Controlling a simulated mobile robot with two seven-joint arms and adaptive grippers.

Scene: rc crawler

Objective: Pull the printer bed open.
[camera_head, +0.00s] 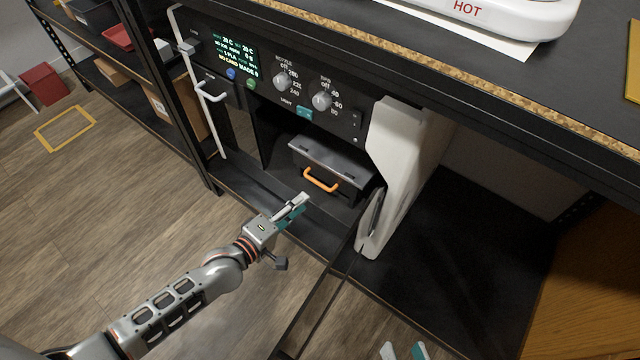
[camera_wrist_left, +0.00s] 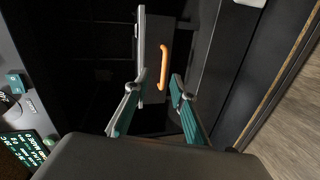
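The printer bed (camera_head: 330,157) is a dark grey box-like part inside the printer's open chamber, with an orange handle (camera_head: 321,181) on its front. In the left wrist view the handle (camera_wrist_left: 164,66) lies just beyond the fingertips, between their lines and nearer the right finger. My left gripper (camera_head: 298,204) is in front of the chamber, a little short of the handle and apart from it. Its fingers (camera_wrist_left: 155,86) are spread and empty. My right gripper (camera_head: 403,351) shows only its two separated teal tips at the bottom edge; the rest is out of frame.
The printer's control panel (camera_head: 285,80) with knobs is above the chamber. A dark door-like panel (camera_head: 325,290) stands out from the chamber's right side, and a white side wall (camera_head: 400,165) is beside it. A workbench (camera_head: 440,65) overhangs. Open wooden floor (camera_head: 100,220) lies left.

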